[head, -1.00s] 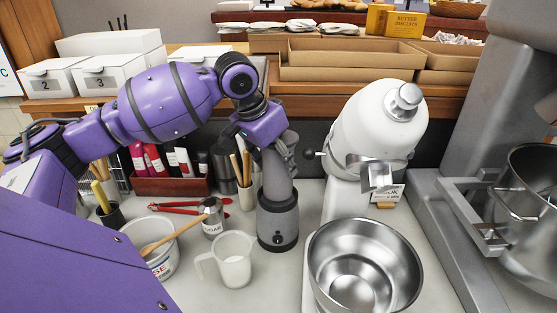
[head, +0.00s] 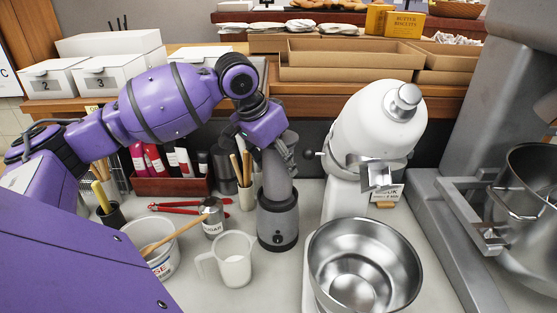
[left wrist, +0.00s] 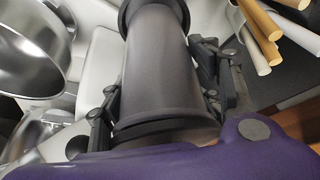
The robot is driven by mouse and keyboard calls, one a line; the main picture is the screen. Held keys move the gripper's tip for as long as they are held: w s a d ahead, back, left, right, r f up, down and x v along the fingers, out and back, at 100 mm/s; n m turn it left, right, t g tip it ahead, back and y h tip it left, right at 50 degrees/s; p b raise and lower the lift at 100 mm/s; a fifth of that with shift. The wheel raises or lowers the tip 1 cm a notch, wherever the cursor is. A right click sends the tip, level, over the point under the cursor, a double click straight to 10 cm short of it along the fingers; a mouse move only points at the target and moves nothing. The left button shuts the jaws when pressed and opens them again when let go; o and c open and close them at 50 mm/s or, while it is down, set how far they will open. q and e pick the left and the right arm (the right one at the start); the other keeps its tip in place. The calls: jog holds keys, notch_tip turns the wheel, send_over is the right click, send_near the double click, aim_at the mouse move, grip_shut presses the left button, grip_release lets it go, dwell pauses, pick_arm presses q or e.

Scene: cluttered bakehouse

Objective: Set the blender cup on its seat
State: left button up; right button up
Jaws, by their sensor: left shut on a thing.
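The blender cup (head: 279,176) is a smoky grey, tapered vessel in the middle of the head view. Its lower end meets the top of the dark grey blender base (head: 278,222), which stands on the counter. I cannot tell whether the cup is fully down in its seat. My left gripper (head: 276,148) is shut on the cup from above, near its upper part. In the left wrist view the cup (left wrist: 160,65) lies between the two fingers, and its far end is partly cut off. My right gripper is not in view.
A white stand mixer (head: 375,125) and its steel bowl (head: 364,265) stand close on the right.

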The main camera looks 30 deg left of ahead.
pick_arm(q)
jog(key=shift+f, duration=0.9)
dwell(0.3)
jog(key=o, duration=2)
jog(key=shift+f, duration=0.1)
jog(key=v, duration=1.2)
